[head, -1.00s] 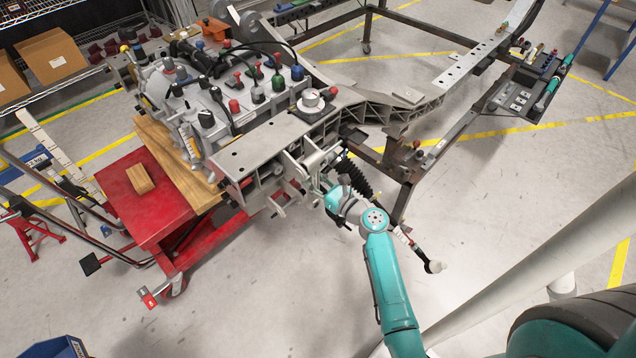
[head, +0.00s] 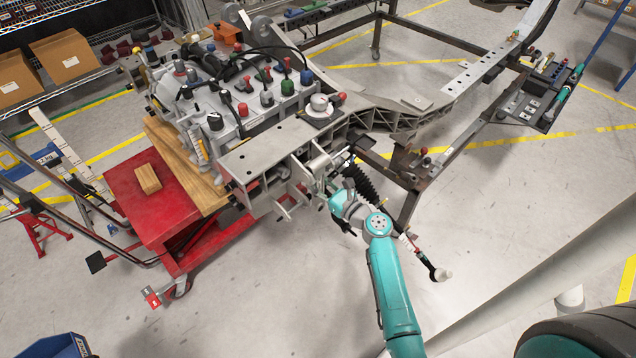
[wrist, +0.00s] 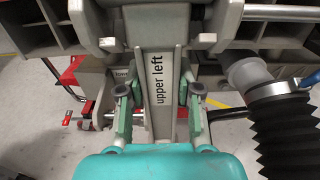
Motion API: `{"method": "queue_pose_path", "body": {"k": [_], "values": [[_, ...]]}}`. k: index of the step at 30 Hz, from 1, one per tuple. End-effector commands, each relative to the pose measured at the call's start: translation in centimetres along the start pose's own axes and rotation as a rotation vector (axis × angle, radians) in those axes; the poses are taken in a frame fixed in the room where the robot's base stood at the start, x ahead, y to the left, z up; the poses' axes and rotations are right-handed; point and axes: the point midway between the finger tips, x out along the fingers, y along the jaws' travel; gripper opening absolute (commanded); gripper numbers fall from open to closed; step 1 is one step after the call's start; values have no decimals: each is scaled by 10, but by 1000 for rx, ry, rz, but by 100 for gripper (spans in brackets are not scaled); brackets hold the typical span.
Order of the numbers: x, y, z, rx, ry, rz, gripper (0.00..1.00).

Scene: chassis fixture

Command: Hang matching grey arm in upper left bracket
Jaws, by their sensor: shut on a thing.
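The arm's far end reaches up between the two lugs of a grey bracket (wrist: 206,18) on the chassis. Whether it is seated there I cannot tell. In the head view, my gripper (head: 338,200) is at the front face of the grey chassis casting (head: 262,152), beside a black ribbed boot (head: 360,180). The arm is small and partly hidden there.
The black boot also stands close on the right in the wrist view (wrist: 283,130). A red cart (head: 150,215) with a wooden block (head: 148,179) is left of the casting. A dark frame rail (head: 412,195) stands to the right. The floor in front is clear.

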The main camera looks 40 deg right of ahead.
Motion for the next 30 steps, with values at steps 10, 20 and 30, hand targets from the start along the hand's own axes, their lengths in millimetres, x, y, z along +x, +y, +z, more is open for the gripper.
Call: {"method": "queue_pose_path", "body": {"k": [10, 20, 30], "values": [[1, 0, 2, -1, -3, 0, 0], [1, 0, -1, -1, -3, 0, 0], [1, 0, -10, 1, -1, 0, 0]]}}
